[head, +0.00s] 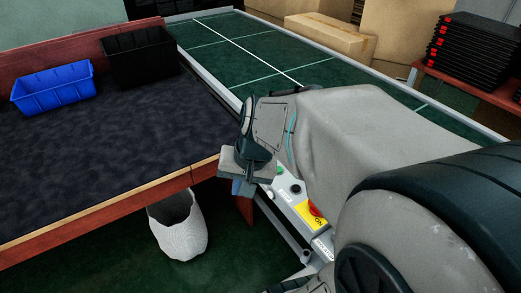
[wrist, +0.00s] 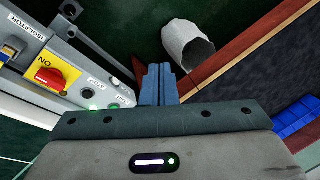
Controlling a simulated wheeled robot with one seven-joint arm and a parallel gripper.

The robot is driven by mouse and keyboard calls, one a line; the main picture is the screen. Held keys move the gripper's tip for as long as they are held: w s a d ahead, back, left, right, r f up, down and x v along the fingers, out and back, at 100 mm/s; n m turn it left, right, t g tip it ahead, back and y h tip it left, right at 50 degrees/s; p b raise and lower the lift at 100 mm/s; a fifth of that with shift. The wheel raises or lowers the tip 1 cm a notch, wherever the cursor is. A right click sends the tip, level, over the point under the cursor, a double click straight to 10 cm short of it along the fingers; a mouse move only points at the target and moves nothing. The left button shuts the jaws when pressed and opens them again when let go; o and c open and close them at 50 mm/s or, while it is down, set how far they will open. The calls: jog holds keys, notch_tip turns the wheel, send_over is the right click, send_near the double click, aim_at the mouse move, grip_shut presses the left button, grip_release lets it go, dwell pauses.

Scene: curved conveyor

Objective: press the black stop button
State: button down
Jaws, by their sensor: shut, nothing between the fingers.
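The black stop button (head: 295,189) is on the grey control panel (head: 284,206), between a green button (head: 279,170) and a red rotary switch on a yellow plate (head: 313,212). In the wrist view the panel is at left, with the black button (wrist: 88,93) near the STOP label and the green button (wrist: 114,106) closer to my fingers. My gripper (head: 242,188) is shut and empty, its blue fingers pointing down, left of the buttons and apart from them. The fingers also show in the wrist view (wrist: 158,70).
A dark-topped table with a wooden edge (head: 100,212) fills the left, holding a blue bin (head: 52,92) and a black bin (head: 140,58). A white waste basket (head: 178,232) stands on the floor below. The green conveyor (head: 250,60) runs behind my arm.

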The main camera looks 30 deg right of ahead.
jog(key=w+d+f+m+t+y+b, duration=0.1)
jog(key=w+d+f+m+b, duration=0.1)
jog(key=w+d+f+m, duration=0.25)
jog(key=m+t+b, duration=0.3)
jog(key=m+t, duration=0.2)
jog(key=m, duration=0.9)
send_over(299, 189)
notch_tip(299, 189, down, 7)
jog(key=shift+s+f+h, duration=0.1)
jog(key=shift+f+h, duration=0.05)
jog(key=shift+h, duration=0.15)
jog(key=shift+f, duration=0.15)
notch_tip(299, 189, down, 9)
jog(key=b, duration=0.7)
jog(key=shift+r, duration=0.2)
jog(key=shift+f+b, duration=0.45)
jog(key=shift+b, duration=0.1)
